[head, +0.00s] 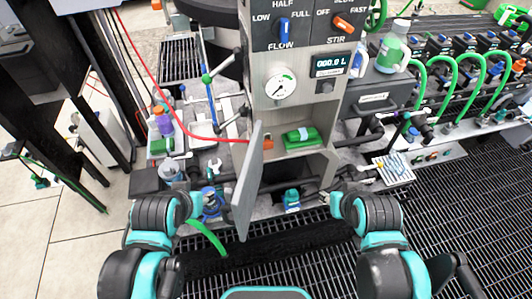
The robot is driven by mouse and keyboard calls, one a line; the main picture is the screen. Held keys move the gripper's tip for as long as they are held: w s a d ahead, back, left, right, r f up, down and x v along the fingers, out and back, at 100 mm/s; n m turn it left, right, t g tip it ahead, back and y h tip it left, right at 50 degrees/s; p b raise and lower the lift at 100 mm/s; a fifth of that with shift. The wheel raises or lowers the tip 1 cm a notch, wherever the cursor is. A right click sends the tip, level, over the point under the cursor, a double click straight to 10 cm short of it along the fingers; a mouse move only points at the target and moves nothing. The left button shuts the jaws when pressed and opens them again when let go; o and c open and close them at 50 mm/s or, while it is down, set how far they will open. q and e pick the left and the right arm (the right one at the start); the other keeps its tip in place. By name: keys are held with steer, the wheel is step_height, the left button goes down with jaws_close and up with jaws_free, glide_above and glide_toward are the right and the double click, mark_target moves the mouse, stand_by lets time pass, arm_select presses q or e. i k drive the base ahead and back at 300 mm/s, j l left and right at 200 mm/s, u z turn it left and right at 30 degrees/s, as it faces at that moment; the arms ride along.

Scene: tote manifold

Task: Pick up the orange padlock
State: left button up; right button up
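A small orange object (268,142), which looks like the orange padlock, sits inside the open compartment of the grey cabinet (262,112), at its left side. It is too small to make out its shape. The grey compartment door (246,185) stands open toward me, just left of the opening. My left gripper (212,202) is low and left of the door, apart from the orange object. My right gripper (335,204) is below and right of the compartment, also apart from it. The fingers of both are too small and dark to read.
A green box (301,137) lies in the compartment, right of the orange object. A red hose (165,95) runs to the cabinet from the upper left. A purple bottle (163,124) stands at left. Green hoses (470,62) and valves fill the right. Dark grating (455,200) lies open at lower right.

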mark_target(268, 144)
steer(key=k+l+u, duration=0.1)
steer(key=k+l, duration=0.15)
steer(key=l, duration=0.15)
steer(key=k+l+u, duration=0.1)
steer(key=k+l, duration=0.15)
steer(key=l, duration=0.15)
steer(key=i+l+z, duration=0.1)
steer(key=i+l, duration=0.2)
steer(key=l, duration=0.15)
steer(key=i+l+z, duration=0.1)
steer(key=i+l, duration=0.2)
steer(key=l, duration=0.15)
